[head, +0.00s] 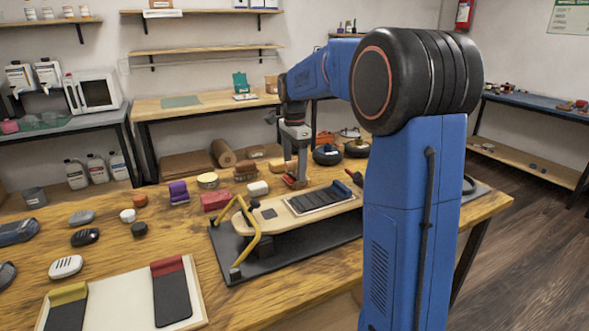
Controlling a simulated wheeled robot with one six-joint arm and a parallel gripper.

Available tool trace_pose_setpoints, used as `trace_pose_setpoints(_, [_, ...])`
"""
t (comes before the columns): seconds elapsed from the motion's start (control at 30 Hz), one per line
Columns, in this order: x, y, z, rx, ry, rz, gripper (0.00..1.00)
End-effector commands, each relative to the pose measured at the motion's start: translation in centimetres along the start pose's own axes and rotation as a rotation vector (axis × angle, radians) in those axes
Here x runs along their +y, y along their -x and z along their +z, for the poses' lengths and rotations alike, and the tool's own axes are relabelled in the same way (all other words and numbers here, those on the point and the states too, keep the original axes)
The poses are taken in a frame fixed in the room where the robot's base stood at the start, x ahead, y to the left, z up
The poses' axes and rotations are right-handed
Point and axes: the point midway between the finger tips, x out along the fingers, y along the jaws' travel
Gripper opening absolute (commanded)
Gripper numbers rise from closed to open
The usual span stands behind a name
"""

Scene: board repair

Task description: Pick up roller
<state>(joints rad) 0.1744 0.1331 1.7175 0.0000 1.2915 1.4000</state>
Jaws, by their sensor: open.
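My gripper (294,180) is open and points down at the back edge of a light wooden board (278,228). A small reddish-brown thing shows at its fingertips; whether it lies between or behind them I cannot tell. I cannot say for sure which thing is the roller. A bent yellow bar (253,237) with a dark lower end stands at the board's left end. A red-tipped dark tool (354,177) lies near the board's right end, partly hidden by my arm. A black ribbed strip (320,199) lies on the board.
The board rests over a dark mat (290,262) on the wooden table (60,220). A red block (215,200), purple blocks (178,190) and round tins crowd the area left of my gripper. A pale tray (122,296) with two strips lies front left. My arm hides the table's right part.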

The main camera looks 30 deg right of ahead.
Motion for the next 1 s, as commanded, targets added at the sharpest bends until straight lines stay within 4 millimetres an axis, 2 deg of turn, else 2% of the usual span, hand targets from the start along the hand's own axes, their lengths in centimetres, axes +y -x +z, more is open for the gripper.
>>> trace_pose_setpoints(0.2, [0.0, -2.3, 0.0, 0.0, 0.0, 0.0, 0.7])
trace_pose_setpoints(0.47, [0.0, -2.5, 0.0, 0.0, 0.0, -0.001, 0.7])
trace_pose_setpoints(0.5, [0.0, -2.5, 0.0, 0.0, 0.0, -0.001, 0.66])
trace_pose_setpoints(0.67, [0.0, -2.5, 0.0, 0.0, 0.0, -0.001, 0.28])
trace_pose_setpoints(1.0, [-0.1, -2.0, -0.1, 0.0, 0.0, -0.003, 0.28])
